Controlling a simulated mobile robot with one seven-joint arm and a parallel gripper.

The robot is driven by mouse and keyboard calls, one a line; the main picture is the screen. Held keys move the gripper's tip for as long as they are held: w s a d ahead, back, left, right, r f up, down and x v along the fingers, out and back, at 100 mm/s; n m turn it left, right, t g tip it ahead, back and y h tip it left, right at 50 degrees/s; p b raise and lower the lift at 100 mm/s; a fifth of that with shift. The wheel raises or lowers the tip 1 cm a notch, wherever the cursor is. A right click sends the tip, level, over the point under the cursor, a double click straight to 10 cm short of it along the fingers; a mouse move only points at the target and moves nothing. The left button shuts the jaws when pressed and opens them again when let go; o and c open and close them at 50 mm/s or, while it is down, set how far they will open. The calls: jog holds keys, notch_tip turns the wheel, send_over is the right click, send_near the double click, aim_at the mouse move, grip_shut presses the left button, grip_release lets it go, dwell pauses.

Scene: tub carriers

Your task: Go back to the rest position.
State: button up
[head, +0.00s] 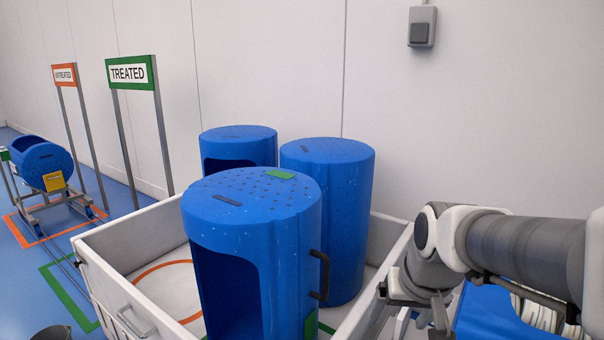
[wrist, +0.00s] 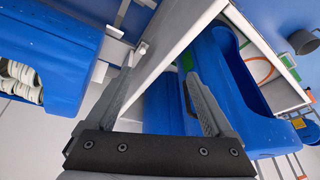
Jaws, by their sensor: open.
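My gripper (head: 425,312) is at the lower right of the head view, by the right wall of the white bin (head: 130,300). In the wrist view its two fingers (wrist: 166,66) are spread, with nothing held between them. The bin wall (wrist: 176,38) shows beyond the fingers there. The nearest blue tub (head: 250,205) stands upright in the bin with a dark handle and a green tag on its top. It is to the left of my gripper and apart from it in the head view.
Two more blue tubs (head: 335,165) (head: 238,138) stand behind in the bin. A blue tub with pale contents (wrist: 40,50) is at the left in the wrist view. A switch box (head: 421,27) is on the wall.

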jog(key=s+a+r+n+t, duration=0.15)
jog(key=s+r, duration=0.25)
jog(key=s, duration=0.8)
notch_tip(320, 180, up, 21)
jog(key=p, duration=2.1)
jog(key=shift+w+p, duration=0.35)
jog(key=shift+p, duration=0.05)
jog(key=shift+d, duration=0.1)
